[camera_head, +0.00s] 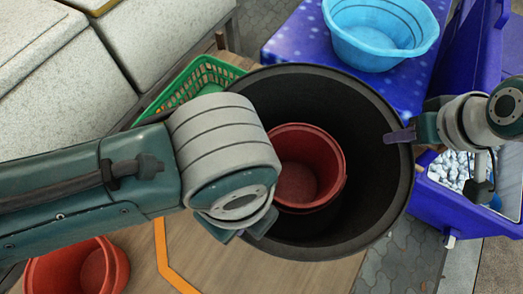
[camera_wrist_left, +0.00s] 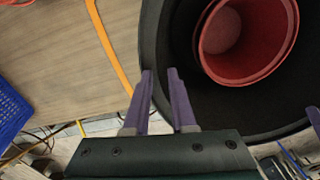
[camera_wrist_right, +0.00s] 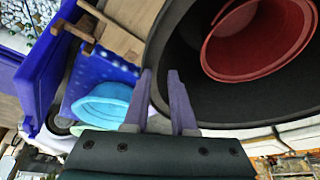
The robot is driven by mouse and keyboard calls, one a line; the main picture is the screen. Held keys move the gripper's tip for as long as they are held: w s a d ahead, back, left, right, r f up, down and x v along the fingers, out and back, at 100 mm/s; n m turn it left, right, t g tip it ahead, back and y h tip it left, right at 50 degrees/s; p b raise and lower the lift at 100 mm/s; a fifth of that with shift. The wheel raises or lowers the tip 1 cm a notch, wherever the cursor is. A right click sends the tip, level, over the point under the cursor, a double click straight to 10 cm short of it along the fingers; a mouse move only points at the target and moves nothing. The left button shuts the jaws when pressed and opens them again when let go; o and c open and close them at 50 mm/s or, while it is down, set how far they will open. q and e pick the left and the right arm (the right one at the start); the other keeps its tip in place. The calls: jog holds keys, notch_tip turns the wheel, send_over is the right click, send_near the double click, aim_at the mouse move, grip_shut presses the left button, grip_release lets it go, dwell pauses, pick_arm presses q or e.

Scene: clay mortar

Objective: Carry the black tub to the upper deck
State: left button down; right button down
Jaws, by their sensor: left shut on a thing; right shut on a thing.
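The large black tub (camera_head: 372,185) fills the middle of the head view, with a red bucket (camera_head: 312,165) inside it. My left gripper (camera_head: 243,228) is shut on the tub's rim at the lower left; its purple fingers (camera_wrist_left: 160,85) straddle the black wall in the left wrist view. My right gripper (camera_head: 400,136) is shut on the rim at the right side, and its fingers (camera_wrist_right: 162,85) also straddle the wall in the right wrist view. Part of the tub's left rim is hidden behind my left arm. I cannot tell which surface is the upper deck.
A wooden surface (camera_head: 310,278) with an orange line lies below the tub. A green basket (camera_head: 200,78) and a light-blue basin (camera_head: 380,35) on a dotted blue cloth (camera_head: 300,38) are behind. Another red bucket (camera_head: 78,272) is lower left. A blue bin (camera_head: 478,55) stands right.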

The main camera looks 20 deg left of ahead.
pick_arm(q)
jog(key=shift+s+a+f, duration=0.1)
jog(key=shift+a, duration=0.05)
pick_arm(e)
jog(key=shift+w+d, duration=0.15)
